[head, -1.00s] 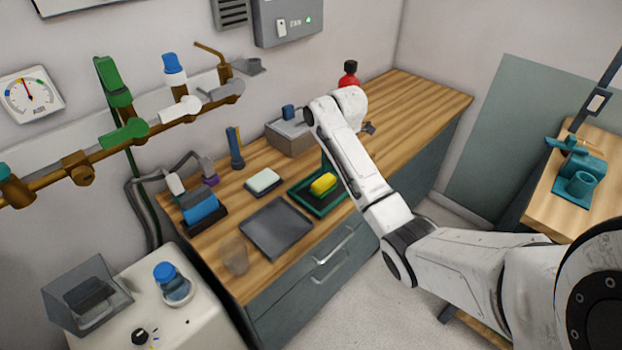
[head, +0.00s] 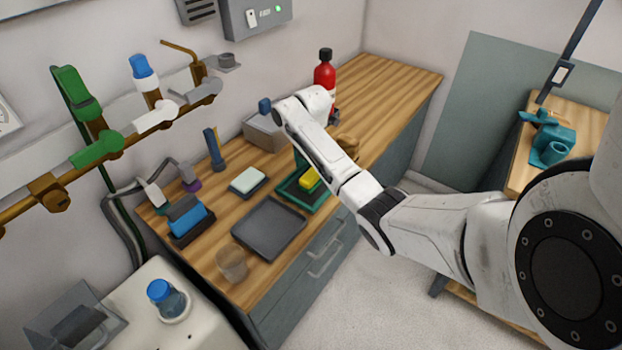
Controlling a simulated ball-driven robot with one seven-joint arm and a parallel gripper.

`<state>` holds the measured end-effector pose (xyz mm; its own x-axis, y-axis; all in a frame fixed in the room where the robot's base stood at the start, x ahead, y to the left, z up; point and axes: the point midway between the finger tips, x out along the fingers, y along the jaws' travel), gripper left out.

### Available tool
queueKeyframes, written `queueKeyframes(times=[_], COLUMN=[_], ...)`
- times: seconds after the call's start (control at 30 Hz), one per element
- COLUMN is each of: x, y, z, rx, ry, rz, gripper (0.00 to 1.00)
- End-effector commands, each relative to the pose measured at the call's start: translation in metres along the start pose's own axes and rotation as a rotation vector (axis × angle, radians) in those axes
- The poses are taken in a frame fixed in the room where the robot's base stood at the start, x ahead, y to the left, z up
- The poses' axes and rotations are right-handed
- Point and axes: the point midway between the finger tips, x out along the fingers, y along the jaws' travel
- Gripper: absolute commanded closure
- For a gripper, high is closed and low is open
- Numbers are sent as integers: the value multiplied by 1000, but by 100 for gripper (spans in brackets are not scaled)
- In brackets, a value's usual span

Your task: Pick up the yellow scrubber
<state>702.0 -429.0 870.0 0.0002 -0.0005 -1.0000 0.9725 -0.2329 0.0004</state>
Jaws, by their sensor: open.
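The yellow scrubber (head: 308,180) lies on a green-rimmed dark tray (head: 304,206) on the wooden counter. The lower part of my white arm passes close to its right side in the picture and covers part of the tray. The end of my arm bends down over the counter behind the tray. My gripper cannot be made out; it seems hidden behind my own arm links. The scrubber's far right edge is partly covered.
A grey tray (head: 268,229), a pale sponge on a dark base (head: 248,181) and a clear cup (head: 232,265) stand left of the scrubber. A red bottle (head: 325,75) and a grey box (head: 262,133) stand behind. The counter's far right (head: 395,85) is clear.

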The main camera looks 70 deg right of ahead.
Motion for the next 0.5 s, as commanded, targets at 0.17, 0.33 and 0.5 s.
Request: queueKeyframes(times=[0.17, 0.33, 0.5], x=[24, 42, 45], y=[3, 3, 3], z=[3, 3, 3], rx=[1, 1, 1], ry=[1, 1, 0], rz=[-5, -2, 0], gripper=[17, 17, 17])
